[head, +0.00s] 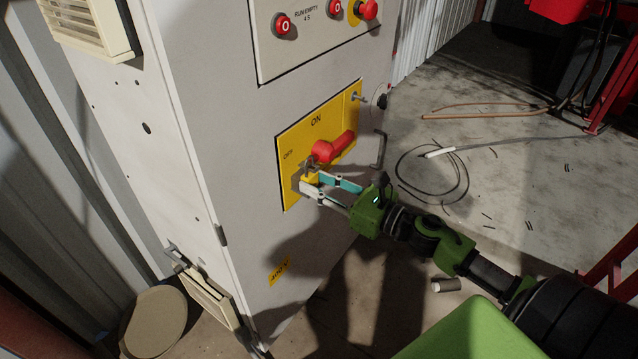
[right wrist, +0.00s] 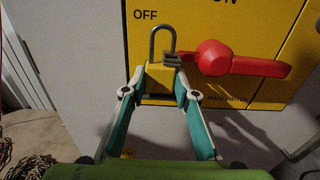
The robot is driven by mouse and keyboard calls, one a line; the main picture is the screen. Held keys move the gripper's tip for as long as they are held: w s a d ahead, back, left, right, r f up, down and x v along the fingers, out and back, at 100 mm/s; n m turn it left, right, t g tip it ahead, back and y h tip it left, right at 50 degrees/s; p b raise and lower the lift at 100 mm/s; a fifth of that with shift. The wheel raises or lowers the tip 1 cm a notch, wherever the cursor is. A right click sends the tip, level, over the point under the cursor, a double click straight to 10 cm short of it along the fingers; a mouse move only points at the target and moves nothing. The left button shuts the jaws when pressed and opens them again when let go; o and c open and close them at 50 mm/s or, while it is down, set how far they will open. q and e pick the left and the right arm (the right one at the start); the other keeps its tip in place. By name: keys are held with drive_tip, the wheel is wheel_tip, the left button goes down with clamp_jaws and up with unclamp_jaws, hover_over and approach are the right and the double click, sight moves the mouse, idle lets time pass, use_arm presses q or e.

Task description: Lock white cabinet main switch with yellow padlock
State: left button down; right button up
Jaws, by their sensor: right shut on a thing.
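The white cabinet (head: 200,130) carries a yellow switch plate (head: 292,143) marked ON and OFF. The red main switch handle (head: 335,147) lies level along the plate, its grip pointing right, away from OFF. My right gripper (head: 312,184) is shut on the yellow padlock (right wrist: 158,76), just below and left of the handle's hub. The padlock is upright, its grey shackle (right wrist: 152,42) pointing up. The shackle's right leg overlaps a small grey lug (right wrist: 173,60) beside the hub. I cannot tell whether it passes through the lug or is locked. My left gripper is out of view.
Red push buttons (head: 283,24) sit on the panel above. A metal pull handle (head: 380,150) stands out at the cabinet's right edge. Loose cable (head: 462,192) and scraps lie on the concrete floor at right. A green surface (head: 462,335) fills the bottom right.

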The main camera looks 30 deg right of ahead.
drive_tip(key=o, duration=1)
drive_tip(key=v, duration=1.2)
drive_tip(key=shift+w, duration=0.1)
